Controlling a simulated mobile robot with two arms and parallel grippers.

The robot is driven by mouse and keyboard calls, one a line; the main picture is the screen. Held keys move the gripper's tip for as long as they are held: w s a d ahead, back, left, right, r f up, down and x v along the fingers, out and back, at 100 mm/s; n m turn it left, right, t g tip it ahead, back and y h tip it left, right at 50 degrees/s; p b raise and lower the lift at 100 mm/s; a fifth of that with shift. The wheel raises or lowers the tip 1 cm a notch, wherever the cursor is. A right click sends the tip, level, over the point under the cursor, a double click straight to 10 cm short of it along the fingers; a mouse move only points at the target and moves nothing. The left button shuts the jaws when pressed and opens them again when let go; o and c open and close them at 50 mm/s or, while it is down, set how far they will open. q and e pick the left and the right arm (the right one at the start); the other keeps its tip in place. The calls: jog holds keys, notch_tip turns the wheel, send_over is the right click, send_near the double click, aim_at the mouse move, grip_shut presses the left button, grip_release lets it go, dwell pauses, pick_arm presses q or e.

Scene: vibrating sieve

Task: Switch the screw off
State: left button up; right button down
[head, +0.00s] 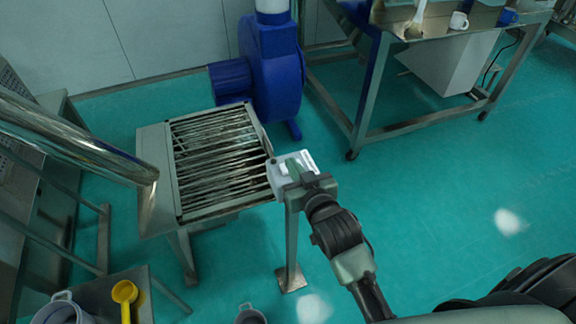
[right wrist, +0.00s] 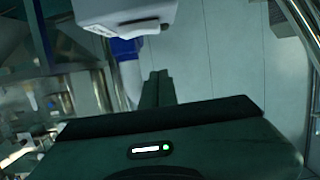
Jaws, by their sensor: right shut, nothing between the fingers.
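A small white control box (head: 281,183) stands on a metal post beside the right edge of the slatted sieve. Its switches cannot be made out. My right gripper (head: 293,166) is over the box in the head view, its fingers shut and empty. In the right wrist view, the closed fingers (right wrist: 158,87) point up toward a pale box (right wrist: 120,12) at the top edge, with a visible gap. Whether they touch the control box in the head view is unclear. A sloped shiny metal tube (head: 75,135) comes in from the left, ending near the sieve. My left gripper is not in view.
The sieve (head: 157,155) has a metal frame and slats. A blue blower (head: 270,75) stands behind it. A metal table (head: 440,48) with cups is at the top right. A yellow scoop (head: 125,292) and a pot (head: 62,312) are lower left.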

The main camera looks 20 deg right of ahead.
aim_at(288, 179)
jog(key=x, duration=0.3)
jog(key=shift+w+p, duration=0.35)
notch_tip(288, 179, down, 3)
jog(key=shift+r, duration=0.15)
jog(key=shift+f+p, duration=0.3)
jog(key=shift+f, duration=0.45)
